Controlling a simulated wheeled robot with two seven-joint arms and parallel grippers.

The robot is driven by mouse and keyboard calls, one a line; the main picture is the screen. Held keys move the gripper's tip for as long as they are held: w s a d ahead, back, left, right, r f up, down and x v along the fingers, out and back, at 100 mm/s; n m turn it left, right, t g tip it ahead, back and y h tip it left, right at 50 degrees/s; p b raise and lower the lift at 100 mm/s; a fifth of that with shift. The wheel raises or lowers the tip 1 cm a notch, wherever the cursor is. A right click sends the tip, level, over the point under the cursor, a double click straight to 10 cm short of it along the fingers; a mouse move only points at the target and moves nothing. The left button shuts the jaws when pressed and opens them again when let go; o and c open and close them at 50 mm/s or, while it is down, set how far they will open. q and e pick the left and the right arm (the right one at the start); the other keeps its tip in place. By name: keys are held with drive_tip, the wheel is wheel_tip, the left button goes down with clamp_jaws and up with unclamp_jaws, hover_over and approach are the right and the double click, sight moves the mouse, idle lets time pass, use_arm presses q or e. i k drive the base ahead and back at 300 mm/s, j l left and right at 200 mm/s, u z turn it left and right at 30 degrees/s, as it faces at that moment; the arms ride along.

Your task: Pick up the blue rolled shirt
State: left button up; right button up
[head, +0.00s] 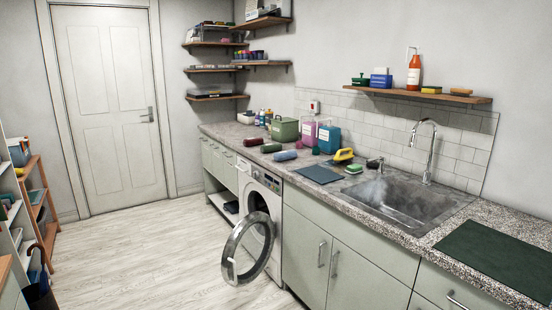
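A grey-blue roll (285,155), which looks like the blue rolled shirt, lies on the countertop (240,134) near its front edge, above the washing machine. A dark green roll (271,148) and a dark red roll (254,141) lie in a row to its left. Nothing touches the blue roll that I can see. Neither of my grippers shows in the head view.
The washing machine's round door (232,268) hangs open into the floor space. Behind the rolls stand a green box (285,130), a pink container (308,133) and a teal container (329,139). A dark mat (318,174) and the sink (395,199) are to the right.

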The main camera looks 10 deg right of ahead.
sight(281, 156)
drive_tip(key=i+j+z, duration=0.1)
drive_tip(key=z, duration=0.4)
drive_tip(key=i+j+z, duration=0.35)
drive_tip(key=j, duration=0.2)
drive_tip(key=i+j+z, duration=0.15)
drive_tip(key=j, duration=0.2)
drive_tip(key=i+j+z, duration=0.15)
drive_tip(key=j, duration=0.2)
drive_tip(key=i, duration=0.05)
